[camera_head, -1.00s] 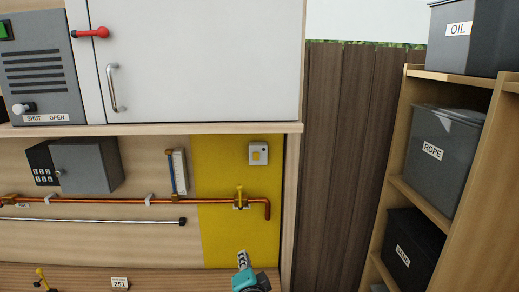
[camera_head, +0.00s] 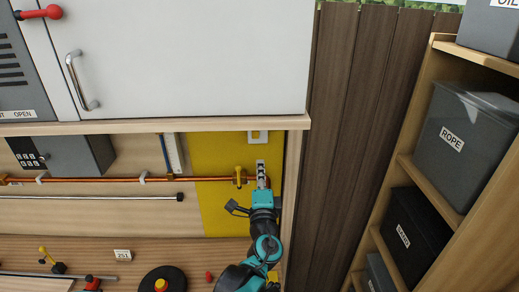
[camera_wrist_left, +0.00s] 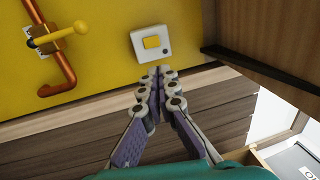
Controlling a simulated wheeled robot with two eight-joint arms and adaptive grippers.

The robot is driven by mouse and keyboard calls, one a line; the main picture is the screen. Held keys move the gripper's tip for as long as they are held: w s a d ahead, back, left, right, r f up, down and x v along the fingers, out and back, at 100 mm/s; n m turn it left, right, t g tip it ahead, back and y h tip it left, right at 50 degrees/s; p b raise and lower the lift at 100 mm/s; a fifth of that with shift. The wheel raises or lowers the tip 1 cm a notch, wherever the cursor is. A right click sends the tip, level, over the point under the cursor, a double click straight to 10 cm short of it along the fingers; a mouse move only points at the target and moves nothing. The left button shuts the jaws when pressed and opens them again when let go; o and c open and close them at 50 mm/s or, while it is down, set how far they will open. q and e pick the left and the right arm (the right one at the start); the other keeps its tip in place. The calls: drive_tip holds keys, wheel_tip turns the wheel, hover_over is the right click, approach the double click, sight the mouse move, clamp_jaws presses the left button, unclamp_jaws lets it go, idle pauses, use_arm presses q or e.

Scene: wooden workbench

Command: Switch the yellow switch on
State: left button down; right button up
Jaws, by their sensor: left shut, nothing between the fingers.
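The yellow switch is a white plate with a yellow square rocker. It sits on the yellow panel (camera_head: 215,216), just under the cabinet's lower edge (camera_head: 257,135), which hides its upper part. In the left wrist view the whole switch (camera_wrist_left: 137,36) shows, slightly beyond the fingertips. My left gripper (camera_head: 261,165) is shut and empty, its fingers pointing up just below the switch. In the left wrist view its fingertips (camera_wrist_left: 163,71) appear just below the plate, with a small gap in the picture. Whether they touch is unclear. My right gripper is out of view.
A copper pipe (camera_head: 110,179) with a yellow valve handle (camera_head: 239,173) runs left of my gripper. The white cabinet (camera_head: 200,60) overhangs above. A wooden side post (camera_head: 293,190) stands close on the right. A shelf with grey boxes (camera_head: 468,140) is farther right.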

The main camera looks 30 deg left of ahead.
sight(259, 135)
use_arm(q)
drive_tip(key=x, duration=1.3)
drive_tip(key=shift+w+a+p, duration=0.1)
drive_tip(key=shift+w+p, duration=0.1)
drive_tip(key=shift+p, duration=0.15)
drive_tip(key=shift+w+a+r, duration=0.2)
drive_tip(key=shift+w+r, duration=0.1)
drive_tip(key=shift+w, duration=0.05)
drive_tip(key=shift+d, duration=0.1)
